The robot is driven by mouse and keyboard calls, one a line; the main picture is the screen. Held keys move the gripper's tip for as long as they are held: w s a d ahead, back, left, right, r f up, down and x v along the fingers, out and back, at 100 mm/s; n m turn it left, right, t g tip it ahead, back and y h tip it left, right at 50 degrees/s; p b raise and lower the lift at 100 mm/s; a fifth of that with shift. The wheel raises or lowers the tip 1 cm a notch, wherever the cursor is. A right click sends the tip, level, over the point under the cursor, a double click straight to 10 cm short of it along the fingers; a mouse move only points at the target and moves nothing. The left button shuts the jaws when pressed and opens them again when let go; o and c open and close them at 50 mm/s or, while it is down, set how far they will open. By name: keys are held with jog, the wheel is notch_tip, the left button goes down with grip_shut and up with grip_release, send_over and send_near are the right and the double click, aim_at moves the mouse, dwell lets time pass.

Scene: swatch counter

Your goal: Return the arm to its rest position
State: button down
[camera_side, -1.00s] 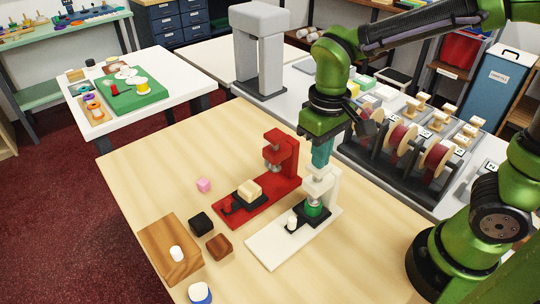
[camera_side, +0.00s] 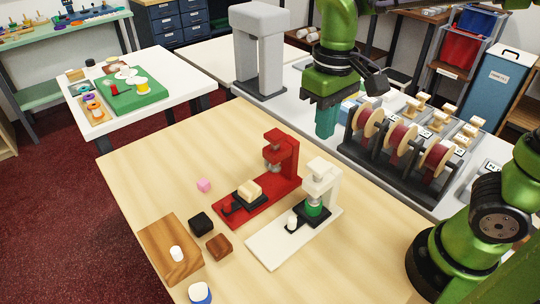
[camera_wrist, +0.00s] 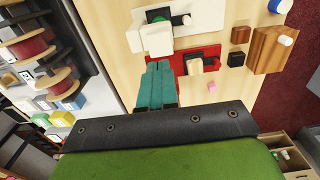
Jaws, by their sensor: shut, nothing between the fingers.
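My gripper (camera_side: 325,128) is shut and empty, its teal fingers pointing down in the air above the far edge of the wooden table (camera_side: 147,155). In the side view it is behind and above the white press (camera_side: 265,245) and the red press (camera_side: 284,187), apart from both. The wrist view shows the shut fingers (camera_wrist: 157,68) over the table, with the white press (camera_wrist: 157,40) and red press (camera_wrist: 205,53) beyond them. A green piece (camera_side: 314,208) sits under the white press's head. A cream block (camera_side: 249,190) sits on the red press's black plate.
A spool rack (camera_side: 395,158) stands on the counter to the right. A grey arch-shaped stand (camera_side: 258,50) is behind at left. A black block (camera_side: 201,223), brown block (camera_side: 219,247), pink cube (camera_side: 204,185) and wooden block with a white peg (camera_side: 170,250) lie on the table's left.

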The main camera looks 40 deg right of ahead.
jog(key=shift+w+a+f, duration=0.1)
jog(key=shift+w+f, duration=0.1)
jog(key=shift+s+f+t, duration=0.15)
jog(key=shift+f+t, duration=0.15)
jog(key=shift+f, duration=0.05)
jog(key=s+d+r+m+t+y, duration=0.1)
jog(key=s+d+m+t+y, duration=0.1)
jog(key=s+d+m+t, duration=0.2)
jog(key=shift+s+d+r+t, duration=0.4)
jog(key=shift+s+d+t, duration=0.35)
jog(key=shift+d+t, duration=0.8)
